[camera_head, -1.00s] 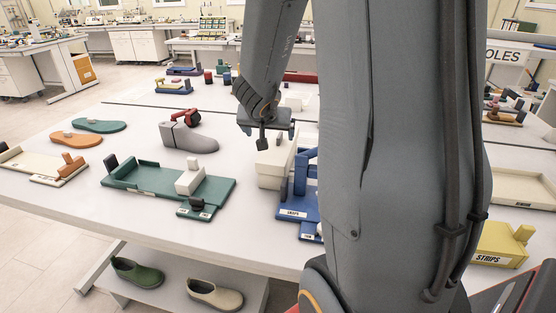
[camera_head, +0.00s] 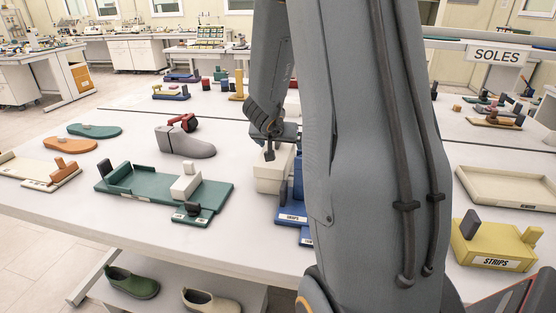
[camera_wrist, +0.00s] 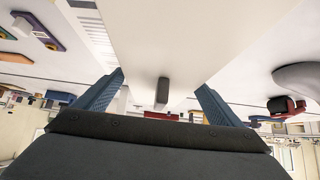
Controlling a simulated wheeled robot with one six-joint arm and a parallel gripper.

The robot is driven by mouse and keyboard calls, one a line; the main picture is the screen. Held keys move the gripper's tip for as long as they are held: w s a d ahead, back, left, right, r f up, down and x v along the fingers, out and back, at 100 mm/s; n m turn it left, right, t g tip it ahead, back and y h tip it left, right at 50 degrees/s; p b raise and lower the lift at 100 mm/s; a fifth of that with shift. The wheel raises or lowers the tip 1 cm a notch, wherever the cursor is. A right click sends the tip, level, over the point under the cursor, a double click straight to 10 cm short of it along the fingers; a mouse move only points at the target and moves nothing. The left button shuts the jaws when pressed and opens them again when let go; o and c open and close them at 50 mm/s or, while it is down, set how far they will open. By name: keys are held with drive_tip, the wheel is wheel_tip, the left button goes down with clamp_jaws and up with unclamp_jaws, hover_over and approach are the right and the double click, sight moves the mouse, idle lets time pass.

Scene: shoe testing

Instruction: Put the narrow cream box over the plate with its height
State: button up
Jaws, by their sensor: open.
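A cream box (camera_head: 268,182) stands on the table beside the blue fixture (camera_head: 291,210). My gripper (camera_head: 268,148) is at the top of this box, partly hidden by my arm. In the wrist view a broad pale surface (camera_wrist: 160,40), apparently the box, runs between my two open blue fingers (camera_wrist: 160,95). A dark grey knob (camera_wrist: 162,90) shows at its end. I cannot tell whether the fingers touch it. Another cream block (camera_head: 187,183) sits on the green fixture (camera_head: 140,184). Small labelled plates lie in front of the green fixture (camera_head: 193,216) and the blue one (camera_head: 305,238); their markings are unreadable.
A grey shoe form (camera_head: 186,144) with a red clamp stands back left of the box. Two soles, green (camera_head: 94,131) and orange (camera_head: 70,145), lie farther left. A yellow STRIPS fixture (camera_head: 488,247) and cream tray (camera_head: 510,187) are at right. My arm hides the table's middle.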

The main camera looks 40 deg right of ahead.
drive_tip(key=c, duration=1.5)
drive_tip(key=shift+r, duration=0.2)
wheel_tip(320, 180, up, 28)
drive_tip(key=p, duration=1.3)
drive_tip(key=shift+f+p, duration=0.15)
drive_tip(key=shift+p, duration=0.2)
